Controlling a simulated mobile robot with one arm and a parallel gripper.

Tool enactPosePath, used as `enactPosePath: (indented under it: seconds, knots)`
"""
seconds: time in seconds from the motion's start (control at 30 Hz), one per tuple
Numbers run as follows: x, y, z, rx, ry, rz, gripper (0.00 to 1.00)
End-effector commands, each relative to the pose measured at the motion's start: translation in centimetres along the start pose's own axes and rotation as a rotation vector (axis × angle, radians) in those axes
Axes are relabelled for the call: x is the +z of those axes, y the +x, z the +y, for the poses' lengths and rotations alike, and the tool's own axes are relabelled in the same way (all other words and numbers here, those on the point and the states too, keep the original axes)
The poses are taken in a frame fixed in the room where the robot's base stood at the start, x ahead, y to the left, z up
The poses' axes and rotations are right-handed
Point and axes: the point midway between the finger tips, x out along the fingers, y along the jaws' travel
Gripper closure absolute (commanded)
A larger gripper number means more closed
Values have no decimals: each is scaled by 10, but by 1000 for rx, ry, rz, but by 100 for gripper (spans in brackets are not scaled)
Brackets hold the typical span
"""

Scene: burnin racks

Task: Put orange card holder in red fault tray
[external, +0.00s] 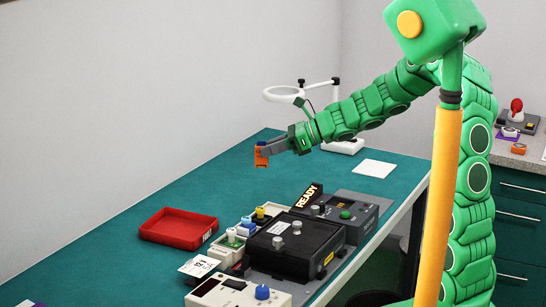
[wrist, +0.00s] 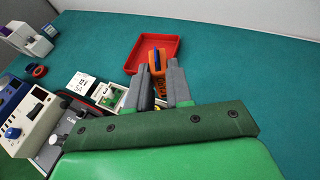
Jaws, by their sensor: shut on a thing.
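The orange card holder (external: 261,155) is held up above the green bench in the external view. My gripper (external: 268,150) is shut on it, with the holder at the fingertips. In the wrist view the holder (wrist: 156,66) shows between the two grey fingers of my gripper (wrist: 160,80), with a dark blue part inside it. The red fault tray (external: 178,228) lies on the bench, below and to the left of the holder in the external view. In the wrist view the tray (wrist: 168,42) lies beyond the fingertips and looks empty where visible.
A black test unit (external: 293,245) with a READY sign (external: 308,196) stands right of the tray. A ring magnifier (external: 284,95) and a white pad (external: 374,169) are further back. The bench behind the tray is clear.

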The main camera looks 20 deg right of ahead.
Motion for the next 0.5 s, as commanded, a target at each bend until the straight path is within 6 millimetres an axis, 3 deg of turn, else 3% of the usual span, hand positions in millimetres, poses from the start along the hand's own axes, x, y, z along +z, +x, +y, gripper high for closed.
enactPosePath:
  seconds: [0.2, 0.5]
  knots:
    - [17, 43, 38, 95, -38, 1, 100]
    - [35, 90, 94, 215, -85, 4, 100]
